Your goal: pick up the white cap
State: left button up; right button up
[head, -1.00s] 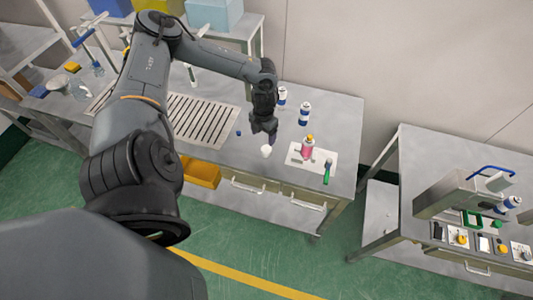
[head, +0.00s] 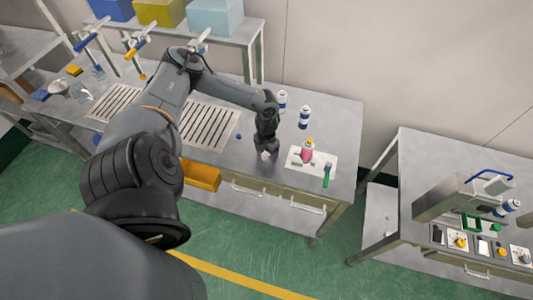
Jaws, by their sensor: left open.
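My left gripper (head: 267,156) is open and points down, low over the steel table (head: 335,115), left of the white mat. Its fingers are at the place where the white cap stood in the earlier view. The cap is hidden or nearly hidden by the fingers, and I cannot tell whether they touch it. My right gripper is not in view.
A white mat (head: 322,170) holds a pink bottle (head: 306,152) and a green-handled tool (head: 327,172). A small blue cap (head: 238,136) lies to the left. A crimping machine (head: 450,195) stands on the right table.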

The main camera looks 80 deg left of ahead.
pick_arm(q)
jog(key=shift+f, duration=0.25)
jog(key=shift+c, duration=0.3)
jog(key=c, duration=1)
jog(key=shift+r, duration=0.1)
